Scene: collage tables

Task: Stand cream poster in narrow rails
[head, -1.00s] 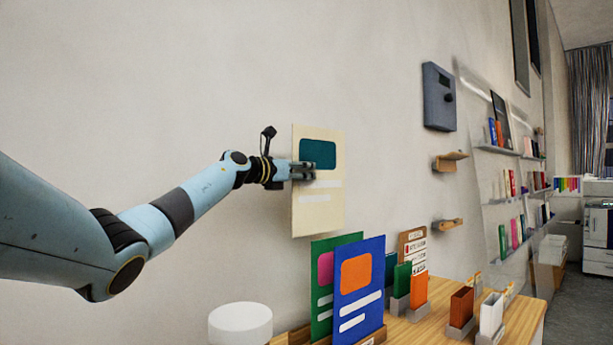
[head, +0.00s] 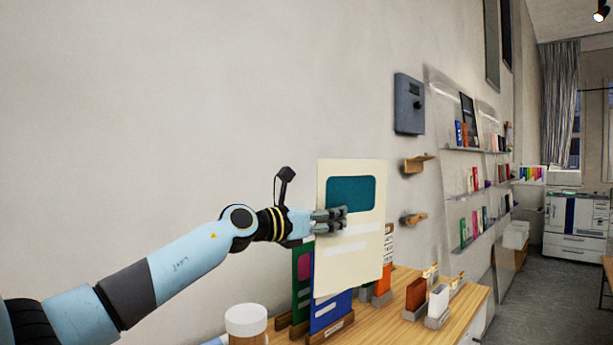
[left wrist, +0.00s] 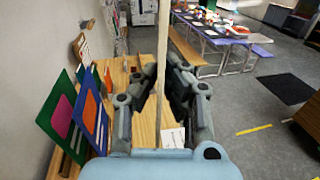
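The cream poster (head: 356,262), with a teal block and pale bars, is held upright in the air in front of the wall and the standing posters. My left gripper (head: 330,219) is shut on its left part. In the left wrist view the poster (left wrist: 162,60) appears edge-on between the fingers (left wrist: 160,110). A blue poster (head: 330,313) and a green poster (head: 300,290) stand in wooden rail bases (head: 333,333) on the table, partly hidden behind the cream poster. I cannot tell which rails are the narrow ones. My right gripper is out of view.
A wooden table (head: 465,304) carries small holders with brown (head: 416,293) and white (head: 438,301) cards. A white-topped round stool or canister (head: 246,320) is at lower left. Wooden wall brackets (head: 412,219) and a grey wall box (head: 409,104) are behind. A white label (left wrist: 173,137) lies below the gripper.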

